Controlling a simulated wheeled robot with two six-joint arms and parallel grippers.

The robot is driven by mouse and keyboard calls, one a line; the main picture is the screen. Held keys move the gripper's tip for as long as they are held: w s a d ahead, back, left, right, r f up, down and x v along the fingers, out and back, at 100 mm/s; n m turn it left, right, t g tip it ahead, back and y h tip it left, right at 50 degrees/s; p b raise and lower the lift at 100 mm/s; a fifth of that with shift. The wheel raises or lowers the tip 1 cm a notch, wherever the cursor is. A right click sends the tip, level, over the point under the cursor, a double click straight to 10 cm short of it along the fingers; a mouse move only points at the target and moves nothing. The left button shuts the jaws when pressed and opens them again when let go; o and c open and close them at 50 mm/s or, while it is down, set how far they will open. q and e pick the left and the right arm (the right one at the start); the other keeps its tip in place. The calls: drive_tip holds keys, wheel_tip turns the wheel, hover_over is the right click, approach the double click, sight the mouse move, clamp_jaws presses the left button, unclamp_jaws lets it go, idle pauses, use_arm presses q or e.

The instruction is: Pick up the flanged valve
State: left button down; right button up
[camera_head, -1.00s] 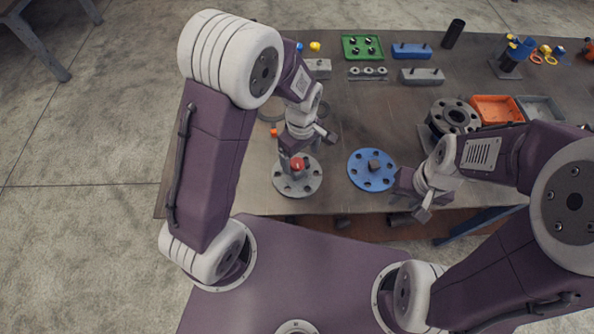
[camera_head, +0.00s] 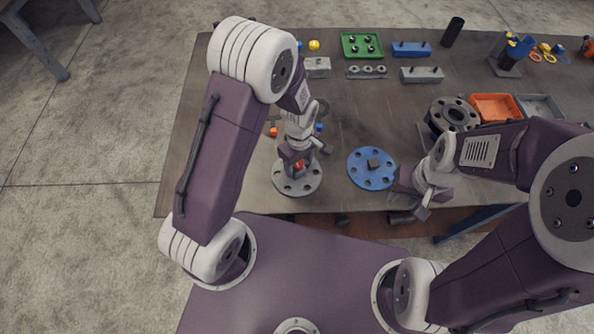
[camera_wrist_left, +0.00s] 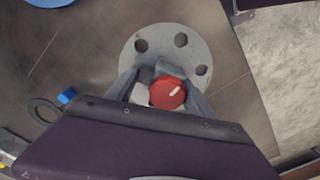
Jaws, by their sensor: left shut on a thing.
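The flanged valve is a grey round flange with bolt holes and a red knob on top. It lies on the table near the front edge, its flange (camera_head: 297,186) showing below my left gripper (camera_head: 298,165). In the left wrist view the red knob (camera_wrist_left: 168,92) sits between the two fingers of my left gripper (camera_wrist_left: 160,92), above the grey flange. The left gripper is shut on the valve's upper part. My right gripper (camera_head: 425,205) is at the table's front edge, right of the blue flange, and whether it is open is unclear.
A blue flange (camera_head: 372,169) lies just right of the valve. A dark grey flanged part (camera_head: 452,115), an orange bin (camera_head: 495,107) and a grey bin (camera_head: 541,107) stand to the right. A green tray (camera_head: 362,46) and blue block (camera_head: 411,50) are at the back.

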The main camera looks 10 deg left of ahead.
use_arm(q)
drive_tip(key=shift+w+r, duration=0.1)
drive_tip(key=shift+r, duration=0.05)
drive_tip(key=shift+r, duration=0.25)
wheel_tip(320, 180, up, 3)
drive_tip(key=shift+r, duration=0.1)
drive_tip(key=w+d+r, duration=0.1)
drive_tip(key=d+r, duration=0.6)
drive_tip(key=d, duration=0.4)
drive_tip(key=shift+w+d+b, duration=0.3)
drive_tip(key=shift+w, duration=0.05)
drive_tip(key=shift+r, duration=0.1)
idle(0.7)
